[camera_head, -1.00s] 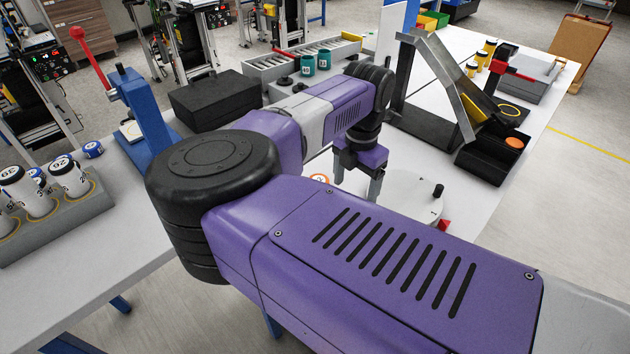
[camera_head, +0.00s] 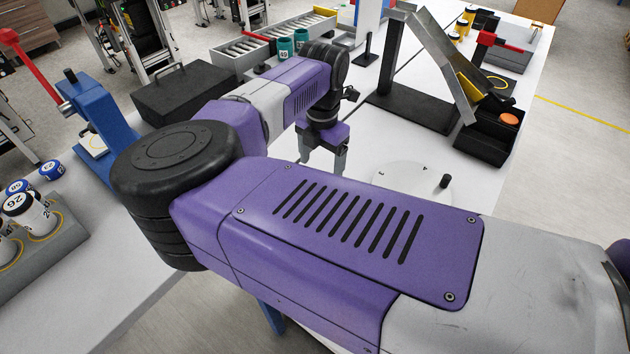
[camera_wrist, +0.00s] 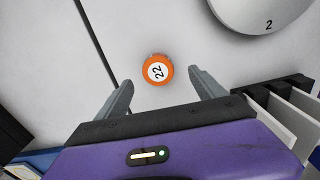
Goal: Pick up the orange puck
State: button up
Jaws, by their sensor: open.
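The orange puck (camera_wrist: 158,70), with a white centre marked 22, lies flat on the pale table in the wrist view. My gripper (camera_wrist: 160,79) is open, its two grey fingers apart on either side in the picture, with the puck between and slightly beyond the tips. Nothing is held. In the head view my gripper (camera_head: 325,160) points down over the white table, left of a round white disc, and my arm hides the puck there. How high the fingertips are above the table is hard to tell.
The round white disc (camera_head: 412,182) with a black knob stands close on the right. Beyond it are a black bin (camera_head: 482,146) with an orange round piece (camera_head: 509,119) and a sloped metal chute (camera_head: 440,62). A black case (camera_head: 187,92) and teal cups (camera_head: 284,48) stand behind.

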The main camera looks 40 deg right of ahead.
jog(key=f+p, duration=0.1)
jog(key=f, duration=0.1)
jog(key=f+p, duration=0.1)
jog(key=f, duration=0.2)
jog(key=shift+w+a+f, duration=0.2)
jog(key=shift+f, duration=0.1)
jog(key=c, duration=1.5)
jog(key=shift+r, duration=0.1)
